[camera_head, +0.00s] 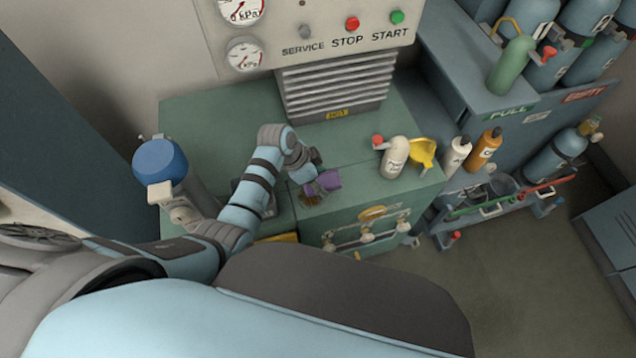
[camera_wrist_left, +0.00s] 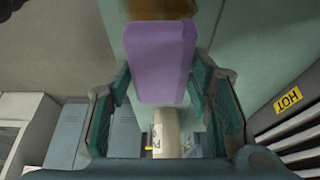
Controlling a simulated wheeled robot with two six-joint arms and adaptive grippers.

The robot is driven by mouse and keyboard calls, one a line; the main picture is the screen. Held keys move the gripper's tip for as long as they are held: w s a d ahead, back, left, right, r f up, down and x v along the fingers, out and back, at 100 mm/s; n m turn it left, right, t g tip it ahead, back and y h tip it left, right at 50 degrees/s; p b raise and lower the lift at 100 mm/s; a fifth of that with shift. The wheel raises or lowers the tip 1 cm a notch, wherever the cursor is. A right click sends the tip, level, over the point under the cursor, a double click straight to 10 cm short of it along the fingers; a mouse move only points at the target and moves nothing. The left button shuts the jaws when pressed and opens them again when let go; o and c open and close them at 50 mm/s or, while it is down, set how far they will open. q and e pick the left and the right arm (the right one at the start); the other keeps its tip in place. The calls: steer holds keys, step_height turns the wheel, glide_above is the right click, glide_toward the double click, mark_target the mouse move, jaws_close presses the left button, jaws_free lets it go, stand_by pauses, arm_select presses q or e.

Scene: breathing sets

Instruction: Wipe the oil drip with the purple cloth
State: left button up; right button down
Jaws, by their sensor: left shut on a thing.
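The purple cloth (camera_head: 328,180) is held at the tip of my left gripper (camera_head: 311,178), low over the front of the green bench top. In the left wrist view the cloth (camera_wrist_left: 160,60) stands as a purple block between the two fingers of my left gripper (camera_wrist_left: 160,100), which are shut on it. A small brown patch, the oil drip (camera_head: 310,197), shows on the green top just beside and in front of the cloth. I cannot tell whether the cloth touches it. My right gripper is in neither view.
A pale cylinder with a red knob (camera_head: 394,157) and a yellow piece (camera_head: 424,152) stand on the bench to the right. White (camera_head: 456,156) and orange (camera_head: 485,149) bottles stand beyond. A vented panel (camera_head: 338,88) rises behind. A blue-capped cylinder (camera_head: 160,160) stands left of my forearm.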

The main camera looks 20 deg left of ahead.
arm_select(q)
steer(key=shift+r, duration=0.75)
steer(key=shift+r, duration=1.5)
